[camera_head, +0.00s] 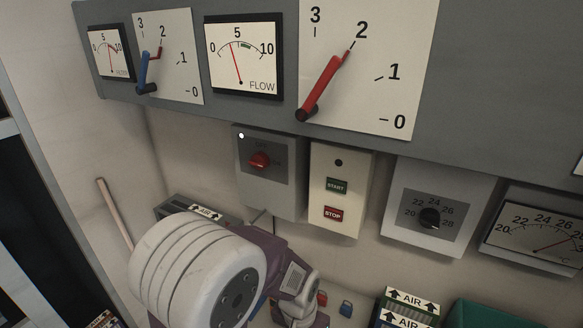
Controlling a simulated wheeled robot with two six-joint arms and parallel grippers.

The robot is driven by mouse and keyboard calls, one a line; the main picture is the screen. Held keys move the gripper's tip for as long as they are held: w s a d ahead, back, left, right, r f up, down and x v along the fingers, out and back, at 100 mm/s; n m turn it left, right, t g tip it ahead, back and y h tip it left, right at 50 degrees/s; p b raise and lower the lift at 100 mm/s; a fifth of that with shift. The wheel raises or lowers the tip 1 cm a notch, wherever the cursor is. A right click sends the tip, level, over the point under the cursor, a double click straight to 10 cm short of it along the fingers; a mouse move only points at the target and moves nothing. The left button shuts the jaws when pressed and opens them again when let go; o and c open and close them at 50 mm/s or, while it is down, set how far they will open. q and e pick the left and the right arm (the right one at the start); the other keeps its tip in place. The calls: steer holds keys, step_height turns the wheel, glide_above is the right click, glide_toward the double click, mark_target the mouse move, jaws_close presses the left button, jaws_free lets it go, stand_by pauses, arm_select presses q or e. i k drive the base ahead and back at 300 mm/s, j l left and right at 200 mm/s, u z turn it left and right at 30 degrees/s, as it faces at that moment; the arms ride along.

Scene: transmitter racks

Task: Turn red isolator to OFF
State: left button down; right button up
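The red isolator knob (259,160) sits on a grey wall box (283,197), under the large gauge panel. A faint OFF label is above the knob and a faint mark, which looks like ON, is at its right. The knob appears to lie roughly sideways, toward the right mark, but its exact pointing is too small to be sure of. A small white dot shows at the box's upper left corner. A white and purple arm of mine rises at the lower middle, below the box and apart from the knob. Neither gripper's fingers can be seen.
A START/STOP box (338,163) stands close at the isolator's right, then a temperature dial box (461,199). A red lever (322,88) and a blue lever (144,72) project from the panel above. AIR-marked trays (416,302) and small padlock-like objects lie below.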

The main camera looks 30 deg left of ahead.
mark_target(260, 160)
steer(key=j+u, duration=0.15)
steer(key=u, duration=0.2)
steer(key=j+u, duration=0.2)
steer(key=u, duration=0.2)
steer(key=j+u, duration=0.15)
steer(key=u, duration=0.2)
steer(key=j, duration=0.5)
steer(key=k+j+u, duration=0.15)
steer(key=j, duration=0.35)
steer(key=i+l, duration=0.4)
